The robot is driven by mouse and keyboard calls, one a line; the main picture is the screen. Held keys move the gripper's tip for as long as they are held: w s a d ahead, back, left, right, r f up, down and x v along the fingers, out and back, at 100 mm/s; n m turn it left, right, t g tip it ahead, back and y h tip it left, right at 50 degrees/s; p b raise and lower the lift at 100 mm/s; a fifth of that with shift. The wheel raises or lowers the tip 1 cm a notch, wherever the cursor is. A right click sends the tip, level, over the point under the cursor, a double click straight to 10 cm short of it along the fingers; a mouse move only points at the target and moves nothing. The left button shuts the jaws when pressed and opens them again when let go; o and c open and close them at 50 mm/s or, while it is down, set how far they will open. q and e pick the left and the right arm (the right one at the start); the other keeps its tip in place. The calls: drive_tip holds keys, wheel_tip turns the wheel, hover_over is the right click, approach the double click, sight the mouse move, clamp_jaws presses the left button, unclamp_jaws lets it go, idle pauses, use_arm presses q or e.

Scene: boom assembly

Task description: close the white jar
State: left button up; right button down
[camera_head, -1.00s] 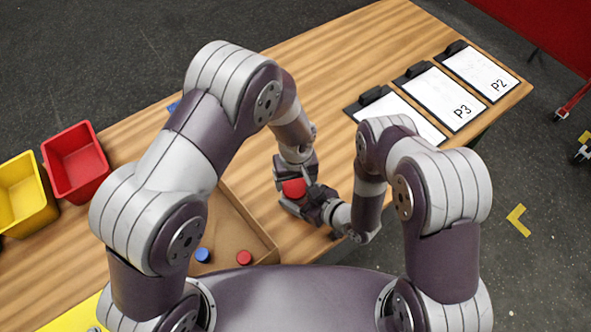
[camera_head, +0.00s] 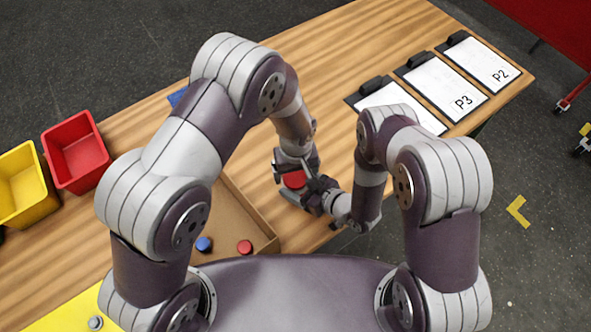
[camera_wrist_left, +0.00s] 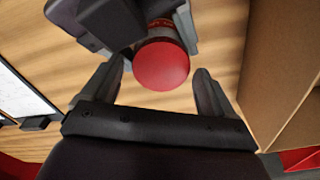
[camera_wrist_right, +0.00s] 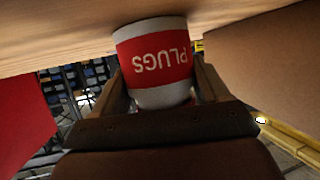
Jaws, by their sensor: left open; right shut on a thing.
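The white jar (camera_wrist_right: 152,97) has a red label reading PLUGS, upside down in the right wrist view. My right gripper (camera_wrist_right: 160,78) is shut on it from the side, just above the table. A round red lid (camera_wrist_left: 162,66) covers the jar's top in the left wrist view; it also shows in the head view (camera_head: 293,180). I cannot tell whether the lid is fully seated. My left gripper (camera_wrist_left: 159,74) is open over the lid, its fingers on either side and apart from it. The right gripper hides part of the jar.
A cardboard tray (camera_head: 250,222) lies close to the left of the jar, with a blue cap (camera_head: 204,244) and a red cap (camera_head: 245,247). Red (camera_head: 75,152) and yellow (camera_head: 22,185) bins stand at far left. Clipboards (camera_head: 447,92) lie at the right; table behind the jar is clear.

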use_arm(q)
drive_tip(key=shift+s+r, duration=0.15)
drive_tip(key=shift+r, duration=2.1)
drive_tip(key=shift+o, duration=0.8)
wheel_tip(320, 180, up, 12)
drive_tip(key=shift+s, duration=0.3)
drive_tip(key=shift+d, duration=0.1)
use_arm(e)
unclamp_jaws()
use_arm(q)
drive_tip(key=shift+f, duration=0.1)
use_arm(e)
drive_tip(key=shift+d, duration=0.1)
